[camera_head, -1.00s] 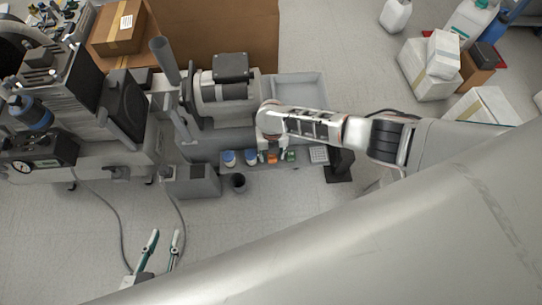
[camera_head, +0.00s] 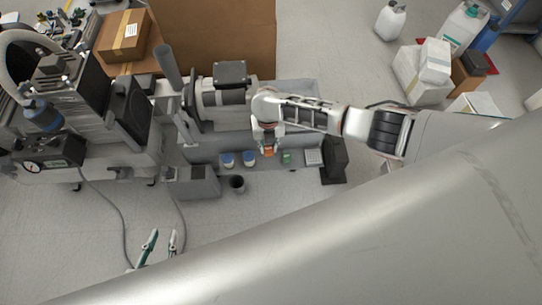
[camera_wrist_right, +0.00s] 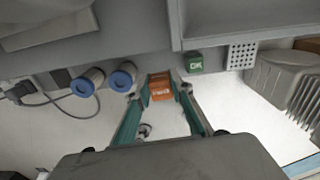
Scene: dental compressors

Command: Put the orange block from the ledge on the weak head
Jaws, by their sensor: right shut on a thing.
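The orange block (camera_head: 268,151) is between the fingertips of my right gripper (camera_head: 268,146), which is shut on it. The right wrist view also shows the block (camera_wrist_right: 160,87) between the green-sided fingers (camera_wrist_right: 162,98). It is at the front of the grey ledge (camera_head: 208,162); whether it touches the ledge is hard to tell. My left gripper (camera_head: 160,247) is open and empty at the lower left, over the floor. A machine head with a black top (camera_head: 230,73) stands behind the ledge. I cannot tell which head is the weak one.
A larger machine with a gauge (camera_head: 34,168) stands left. Cables lie on the floor.

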